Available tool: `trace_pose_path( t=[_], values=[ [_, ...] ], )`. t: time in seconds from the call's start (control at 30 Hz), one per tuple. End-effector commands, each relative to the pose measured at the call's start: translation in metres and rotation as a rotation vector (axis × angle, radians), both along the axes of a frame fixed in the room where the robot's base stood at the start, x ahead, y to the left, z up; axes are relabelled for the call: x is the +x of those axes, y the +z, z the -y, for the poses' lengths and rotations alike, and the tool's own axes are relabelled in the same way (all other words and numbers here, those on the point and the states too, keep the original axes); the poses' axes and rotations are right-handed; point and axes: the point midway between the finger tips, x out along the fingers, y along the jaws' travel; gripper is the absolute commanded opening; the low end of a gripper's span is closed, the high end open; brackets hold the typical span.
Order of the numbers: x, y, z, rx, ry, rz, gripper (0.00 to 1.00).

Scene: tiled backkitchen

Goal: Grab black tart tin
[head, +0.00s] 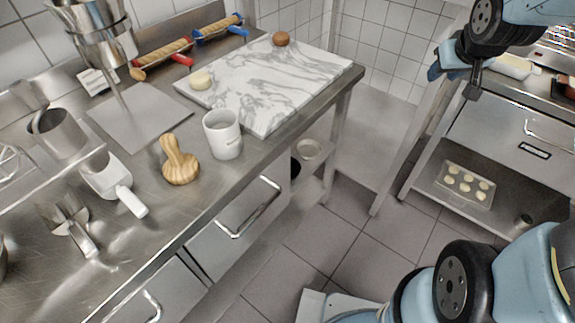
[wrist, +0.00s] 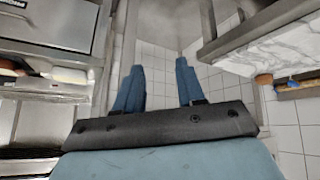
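I cannot surely pick out the black tart tin. A small dark round thing (head: 295,167) shows partly on the low shelf under the counter, beside a pale bowl (head: 309,149); the counter's edge hides some of it. Another small dark round thing (head: 523,220) sits on the low shelf of the right-hand bench. Either is too small to name. My gripper (head: 454,78) is raised at the upper right in the head view, apart from both. In the wrist view my gripper (wrist: 155,85) has its two blue fingers spread, with nothing between them.
The steel counter holds a marble slab (head: 290,85), a white mug (head: 223,134), a wooden tool (head: 179,160) and a white scoop (head: 113,180). A tray of pale rounds (head: 447,194) lies on the right bench's low shelf. Tiled floor (head: 335,235) between the benches is free.

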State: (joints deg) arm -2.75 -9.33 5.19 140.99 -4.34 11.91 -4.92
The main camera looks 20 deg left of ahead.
Motion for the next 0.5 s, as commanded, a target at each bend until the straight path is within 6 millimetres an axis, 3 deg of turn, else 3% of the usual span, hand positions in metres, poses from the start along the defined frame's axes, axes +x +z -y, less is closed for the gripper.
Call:
trace_pose_path(
  t=[0.2,0.5],
  values=[
    [0.041,-0.051,-0.029,0.005,0.090,0.031,0.39],
    [0.078,-0.125,-0.073,0.049,0.203,0.083,0.39]
  ],
)
